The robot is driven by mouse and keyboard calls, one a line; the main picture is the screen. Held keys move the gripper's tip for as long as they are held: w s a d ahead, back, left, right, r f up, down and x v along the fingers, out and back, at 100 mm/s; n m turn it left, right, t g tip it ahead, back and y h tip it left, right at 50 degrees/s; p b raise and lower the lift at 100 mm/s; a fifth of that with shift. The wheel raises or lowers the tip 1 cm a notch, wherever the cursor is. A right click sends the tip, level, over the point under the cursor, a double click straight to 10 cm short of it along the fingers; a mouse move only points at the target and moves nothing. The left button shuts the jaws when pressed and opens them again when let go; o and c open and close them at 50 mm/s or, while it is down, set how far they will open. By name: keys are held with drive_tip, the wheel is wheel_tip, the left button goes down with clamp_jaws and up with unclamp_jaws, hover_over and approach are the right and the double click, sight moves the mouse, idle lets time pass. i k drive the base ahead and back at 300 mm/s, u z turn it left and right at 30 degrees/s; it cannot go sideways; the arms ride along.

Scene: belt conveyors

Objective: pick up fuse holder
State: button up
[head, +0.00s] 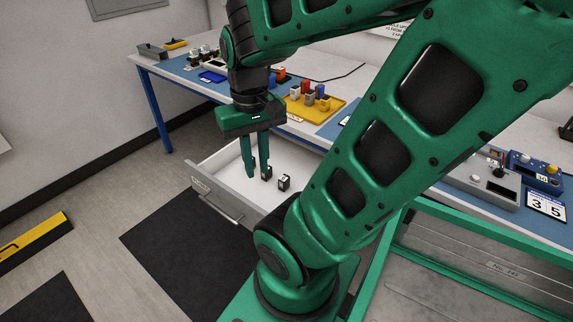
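A small black block with a pale mark, which looks like the fuse holder (284,183), sits on the white floor of an open drawer (213,190). My gripper (258,175) points straight down into the drawer, just left of this block. Its two green fingers are apart, with no object visible between them. A dark patch at the right fingertip may be the finger's pad or another small dark part; I cannot tell. Whether the fingertips touch the drawer floor is unclear.
The drawer's grey front and handle (222,208) face the lower left. Above it is a workbench with a yellow tray (325,114) of coloured blocks and a blue tray (212,76). My arm hides the drawer's right side. A control box (482,178) stands at right.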

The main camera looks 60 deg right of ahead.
sight(284, 181)
drive_tip(key=z, duration=1.2)
